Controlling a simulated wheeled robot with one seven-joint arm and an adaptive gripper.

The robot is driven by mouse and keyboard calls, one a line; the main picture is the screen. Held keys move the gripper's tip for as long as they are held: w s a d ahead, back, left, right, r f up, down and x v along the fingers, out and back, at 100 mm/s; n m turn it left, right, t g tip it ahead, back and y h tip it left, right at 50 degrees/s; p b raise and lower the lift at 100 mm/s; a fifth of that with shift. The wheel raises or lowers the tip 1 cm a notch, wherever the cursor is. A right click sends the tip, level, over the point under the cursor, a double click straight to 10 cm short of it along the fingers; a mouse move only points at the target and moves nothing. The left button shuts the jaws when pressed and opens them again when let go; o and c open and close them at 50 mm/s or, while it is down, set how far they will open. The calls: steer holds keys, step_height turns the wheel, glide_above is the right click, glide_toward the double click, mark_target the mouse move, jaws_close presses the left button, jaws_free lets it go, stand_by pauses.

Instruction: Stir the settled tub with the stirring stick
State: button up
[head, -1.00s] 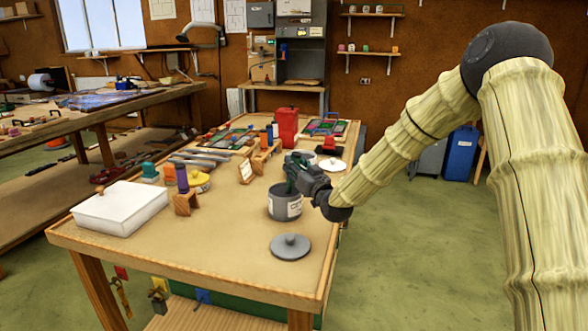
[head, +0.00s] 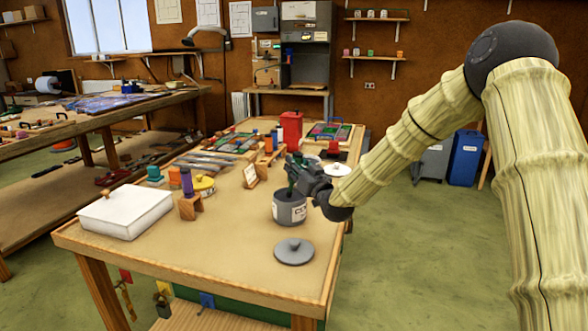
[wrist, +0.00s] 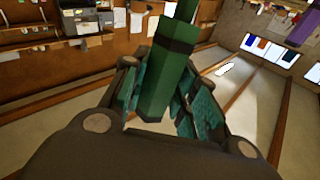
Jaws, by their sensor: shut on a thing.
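The grey tub (head: 289,210) with a white label stands uncovered on the workbench. My gripper (head: 296,172) is over the tub's mouth, at its right side. In the wrist view my gripper (wrist: 165,108) is shut on the green stirring stick (wrist: 157,88), which has a dark band. In the head view a bit of the green stick (head: 291,187) shows between my gripper and the tub, reaching down to the mouth. Its lower end and the tub's contents are hidden. A grey round lid (head: 294,251) lies on the bench in front of the tub.
A white lidded box (head: 125,213) sits at the bench's front left. A purple cylinder on a wooden stand (head: 190,206), a yellow tub (head: 204,187) and a small framed card (head: 250,175) stand left of the tub. A red canister (head: 291,131) is behind. The bench's front middle is clear.

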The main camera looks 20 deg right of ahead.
mark_target(296, 153)
steer(key=shift+r+p, duration=1.15)
steer(key=shift+r, duration=1.65)
